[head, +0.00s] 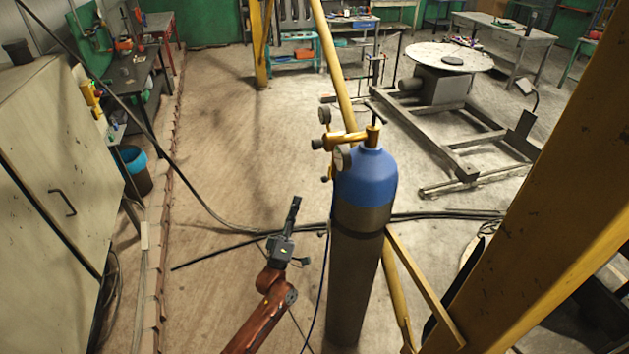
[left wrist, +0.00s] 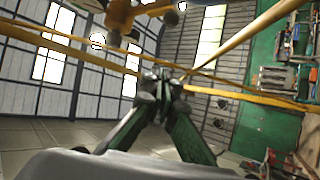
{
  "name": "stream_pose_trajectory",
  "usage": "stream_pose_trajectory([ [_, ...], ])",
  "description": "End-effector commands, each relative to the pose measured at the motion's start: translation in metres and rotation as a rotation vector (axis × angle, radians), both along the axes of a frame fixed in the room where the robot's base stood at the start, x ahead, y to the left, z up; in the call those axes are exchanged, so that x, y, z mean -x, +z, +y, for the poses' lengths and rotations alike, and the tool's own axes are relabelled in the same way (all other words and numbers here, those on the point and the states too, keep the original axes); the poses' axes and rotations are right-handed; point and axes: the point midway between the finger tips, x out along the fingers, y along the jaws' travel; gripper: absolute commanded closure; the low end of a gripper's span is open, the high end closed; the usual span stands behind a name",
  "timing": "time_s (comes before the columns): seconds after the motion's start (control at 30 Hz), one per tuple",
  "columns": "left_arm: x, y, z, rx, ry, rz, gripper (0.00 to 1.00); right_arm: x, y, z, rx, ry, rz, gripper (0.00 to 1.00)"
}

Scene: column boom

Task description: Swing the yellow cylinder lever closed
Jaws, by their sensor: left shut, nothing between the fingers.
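A gas cylinder (head: 362,215) with a blue shoulder and grey body stands upright right of the head view's middle. On its top sits a yellow valve fitting (head: 345,140) with round gauges and dark knobs. A thin dark lever (head: 376,113) sticks out from the top of the yellow stem. My left gripper (head: 295,203) points up, left of the cylinder and lower than the valve, apart from both. Its fingers are shut and empty. In the left wrist view the fingertips (left wrist: 162,76) meet; a yellow part, apparently the fitting (left wrist: 120,16), shows above them. My right gripper is not in view.
A yellow post (head: 545,190) fills the right side, and a slanted yellow bar (head: 335,60) passes behind the valve. Dark hoses (head: 225,218) cross the floor. A grey cabinet (head: 50,150) stands left. The floor between cabinet and cylinder is mostly clear.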

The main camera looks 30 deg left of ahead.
Motion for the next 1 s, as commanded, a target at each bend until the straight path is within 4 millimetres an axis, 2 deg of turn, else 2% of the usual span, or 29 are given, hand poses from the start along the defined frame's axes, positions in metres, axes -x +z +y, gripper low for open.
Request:
stream_pose_trajectory([
  [0.13,-0.003,0.002,0.0,-0.001,0.001,0.0,1.0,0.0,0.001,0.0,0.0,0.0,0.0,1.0],
  [0.27,-0.013,0.012,0.002,-0.001,0.001,0.0,1.0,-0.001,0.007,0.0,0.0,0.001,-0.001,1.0],
  [0.7,-0.081,0.067,0.015,-0.002,0.0,0.0,1.0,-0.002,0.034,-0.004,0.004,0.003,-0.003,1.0],
  [0.8,-0.082,0.052,-0.001,0.0,-0.001,0.006,1.0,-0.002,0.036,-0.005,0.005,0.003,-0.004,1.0],
  [1.0,-0.084,0.041,-0.016,-0.001,0.001,0.004,1.0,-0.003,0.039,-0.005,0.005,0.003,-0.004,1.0],
])
